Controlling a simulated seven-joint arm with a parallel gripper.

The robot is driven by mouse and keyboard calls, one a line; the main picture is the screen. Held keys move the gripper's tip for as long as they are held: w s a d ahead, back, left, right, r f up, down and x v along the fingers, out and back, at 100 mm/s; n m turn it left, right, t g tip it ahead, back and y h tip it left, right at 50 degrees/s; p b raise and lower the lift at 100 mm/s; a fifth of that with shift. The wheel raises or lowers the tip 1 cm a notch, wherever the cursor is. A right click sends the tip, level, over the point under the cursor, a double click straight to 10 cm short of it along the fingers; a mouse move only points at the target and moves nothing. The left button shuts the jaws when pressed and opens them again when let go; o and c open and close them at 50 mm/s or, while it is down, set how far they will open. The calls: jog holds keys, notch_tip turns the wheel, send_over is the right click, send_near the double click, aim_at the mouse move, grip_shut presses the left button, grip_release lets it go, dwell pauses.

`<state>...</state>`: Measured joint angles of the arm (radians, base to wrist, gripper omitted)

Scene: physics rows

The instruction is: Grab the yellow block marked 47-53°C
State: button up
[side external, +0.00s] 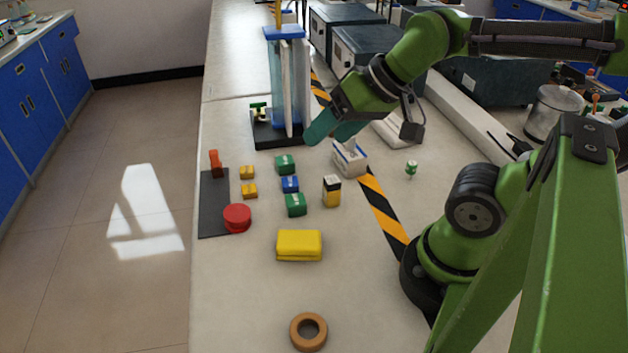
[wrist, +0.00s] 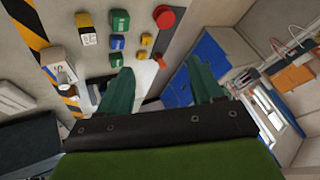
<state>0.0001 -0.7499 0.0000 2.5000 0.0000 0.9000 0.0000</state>
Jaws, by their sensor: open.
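Two small yellow blocks stand on the table in the side view, one farther back (side external: 247,172) and one just in front of it (side external: 249,190). They also show in the wrist view (wrist: 147,40) (wrist: 141,55). Each has a pale label, but the print is too small to read, so I cannot tell which says 47-53°C. A large yellow block (side external: 299,245) lies nearer the camera, without readable marking. My gripper (side external: 324,138) is open and empty, raised above the table, behind and to the right of the small blocks. Its two green fingers are spread in the wrist view (wrist: 160,66).
Green blocks (side external: 285,164) (side external: 296,205) and a blue block (side external: 290,184) stand right of the small yellow ones. A brown ring (side external: 308,331) lies in front.

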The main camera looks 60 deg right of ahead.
jog(key=m+g+h, duration=0.2)
jog(key=m+g, duration=0.2)
jog(key=g, duration=0.3)
send_over(332, 179)
notch_tip(332, 179, down, 6)
notch_tip(332, 179, down, 17)
jog(key=shift+r, duration=0.2)
jog(key=shift+c, duration=0.3)
jog(key=c, duration=1)
jog(key=shift+r, duration=0.1)
